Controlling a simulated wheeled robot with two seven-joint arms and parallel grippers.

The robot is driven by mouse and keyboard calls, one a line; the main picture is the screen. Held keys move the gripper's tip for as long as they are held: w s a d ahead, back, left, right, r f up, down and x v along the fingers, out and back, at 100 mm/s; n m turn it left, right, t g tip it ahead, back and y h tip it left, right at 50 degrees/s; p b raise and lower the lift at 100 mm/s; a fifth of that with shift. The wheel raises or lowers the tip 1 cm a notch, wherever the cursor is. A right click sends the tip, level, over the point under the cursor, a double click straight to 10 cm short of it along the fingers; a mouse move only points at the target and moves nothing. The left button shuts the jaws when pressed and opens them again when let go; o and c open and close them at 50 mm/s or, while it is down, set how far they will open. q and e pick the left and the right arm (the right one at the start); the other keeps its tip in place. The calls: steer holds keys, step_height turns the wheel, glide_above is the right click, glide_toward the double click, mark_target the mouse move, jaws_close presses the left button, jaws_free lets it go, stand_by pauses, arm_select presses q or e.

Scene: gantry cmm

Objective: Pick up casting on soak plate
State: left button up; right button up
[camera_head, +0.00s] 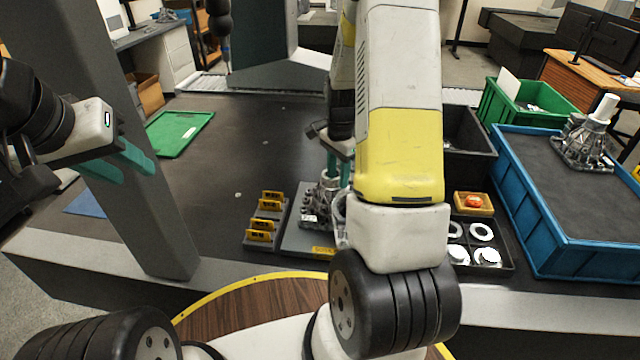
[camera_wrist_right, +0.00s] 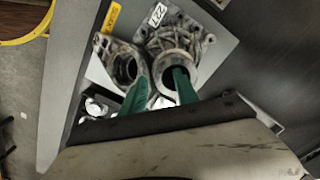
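Two grey metal castings with round bores stand side by side on the soak plate (camera_head: 291,243). One casting (camera_head: 318,197) shows in the head view, partly hidden by my right arm. In the right wrist view, the casting with a white 227 tag (camera_wrist_right: 176,42) is at right and the other casting (camera_wrist_right: 121,63) at left. My right gripper (camera_head: 338,172) is over them, teal fingers apart. In the wrist view (camera_wrist_right: 160,76), one finger overlaps the tagged casting's bore and the other lies by the left casting; contact cannot be told. My left gripper (camera_head: 134,174) is open and empty, far left.
A grey rack with yellow labels (camera_head: 264,218) stands left of the plate. A black tray with white rings (camera_head: 487,266), a blue bin (camera_head: 538,243) holding another casting, and a green bin (camera_head: 490,103) are at right. A grey column (camera_head: 140,215) rises at left. The table's middle is clear.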

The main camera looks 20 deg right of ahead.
jaws_close()
stand_by(1.3)
steer(key=shift+r, duration=0.1)
